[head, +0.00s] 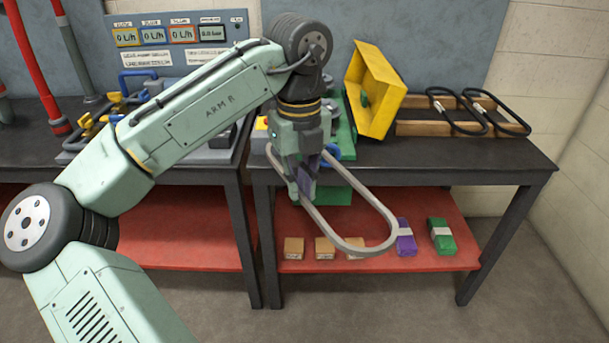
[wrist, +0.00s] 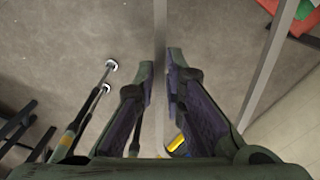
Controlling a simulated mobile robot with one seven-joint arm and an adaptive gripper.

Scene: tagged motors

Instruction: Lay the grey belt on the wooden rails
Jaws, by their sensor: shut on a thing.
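The grey belt (head: 385,213) is a long closed loop. In the head view my gripper (head: 305,190) is shut on one side of it and holds it in the air in front of the dark bench. In the wrist view the near strand of the belt (wrist: 160,60) runs between the fingers of my gripper (wrist: 160,88), and the other strand shows at the right. The wooden rails (head: 410,128) lie on the bench at the back right. Two black belts (head: 462,108) rest across them. My gripper is left of the rails and lower in the picture.
An open yellow cover (head: 378,90) stands tilted on the bench between my gripper and the rails. A red lower shelf (head: 440,262) carries several small boxes, one purple (head: 405,240) and one green (head: 441,237). The bench front right of the cover is clear.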

